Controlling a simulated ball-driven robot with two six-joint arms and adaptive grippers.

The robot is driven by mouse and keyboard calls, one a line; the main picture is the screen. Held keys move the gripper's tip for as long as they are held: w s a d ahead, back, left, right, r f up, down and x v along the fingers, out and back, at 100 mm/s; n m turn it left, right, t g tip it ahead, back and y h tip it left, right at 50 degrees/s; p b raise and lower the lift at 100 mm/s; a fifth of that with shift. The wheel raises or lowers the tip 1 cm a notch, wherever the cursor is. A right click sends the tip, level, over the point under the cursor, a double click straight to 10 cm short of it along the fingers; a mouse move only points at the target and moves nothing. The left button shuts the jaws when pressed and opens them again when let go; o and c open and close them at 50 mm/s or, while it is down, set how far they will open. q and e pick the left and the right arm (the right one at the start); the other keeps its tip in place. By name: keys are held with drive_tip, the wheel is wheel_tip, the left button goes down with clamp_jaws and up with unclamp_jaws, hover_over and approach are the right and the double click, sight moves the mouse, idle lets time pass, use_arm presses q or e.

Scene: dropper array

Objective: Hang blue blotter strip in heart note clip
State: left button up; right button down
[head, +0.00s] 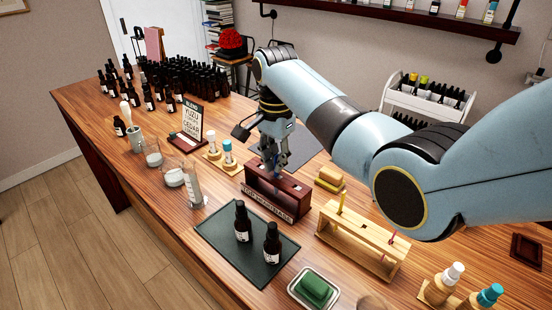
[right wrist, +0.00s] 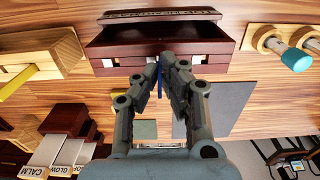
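A dark red-brown rack (head: 272,197) labelled TOP, HEART, BASE stands mid-table. It shows upside down in the right wrist view (right wrist: 240,45), with pale clips along its near edge. My right gripper (head: 269,158) is just behind and above the rack, pointing down. In the right wrist view its fingertips (right wrist: 162,68) are close together around the blue blotter strip (right wrist: 160,82), a thin upright sliver by the middle of the rack. Whether the strip touches the heart clip cannot be told. My left gripper is not in view.
A wooden rack (head: 355,243) with a yellow strip and a red strip stands right of the dark rack. A dark mat (head: 260,275) bears two bottles. A green block (head: 314,288) lies in a dish at front.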

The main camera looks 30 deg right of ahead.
drive_tip(key=c, duration=1.4)
unclamp_jaws()
wheel_tip(320, 180, up, 8)
drive_tip(key=shift+f, duration=0.25)
